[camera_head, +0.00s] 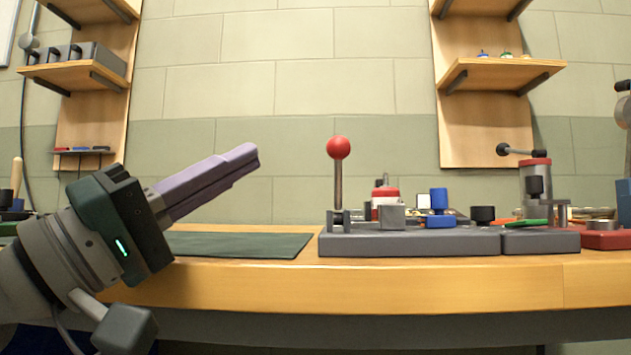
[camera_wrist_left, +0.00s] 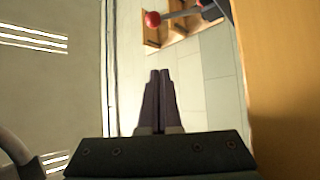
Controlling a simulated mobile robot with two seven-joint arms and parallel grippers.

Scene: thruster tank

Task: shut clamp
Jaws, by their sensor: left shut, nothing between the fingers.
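The clamp stands on a grey base (camera_head: 410,243) on the workbench. Its lever stands upright, a metal rod topped by a red ball knob (camera_head: 337,148). The red knob also shows at the top of the left wrist view (camera_wrist_left: 152,19), with its rod running to the right. My left gripper (camera_head: 250,158) is left of the lever, raised above the bench and apart from the knob. Its purple-grey fingers are shut together with nothing between them, and they also show in the left wrist view (camera_wrist_left: 160,75). My right gripper is in neither view.
A dark green mat (camera_head: 240,245) lies on the wooden bench (camera_head: 400,285) left of the clamp base. Blue and black parts stand on the base, with a metal cylinder fixture (camera_head: 537,185) to the right. Wall shelves (camera_head: 500,73) hang behind. The space between gripper and lever is clear.

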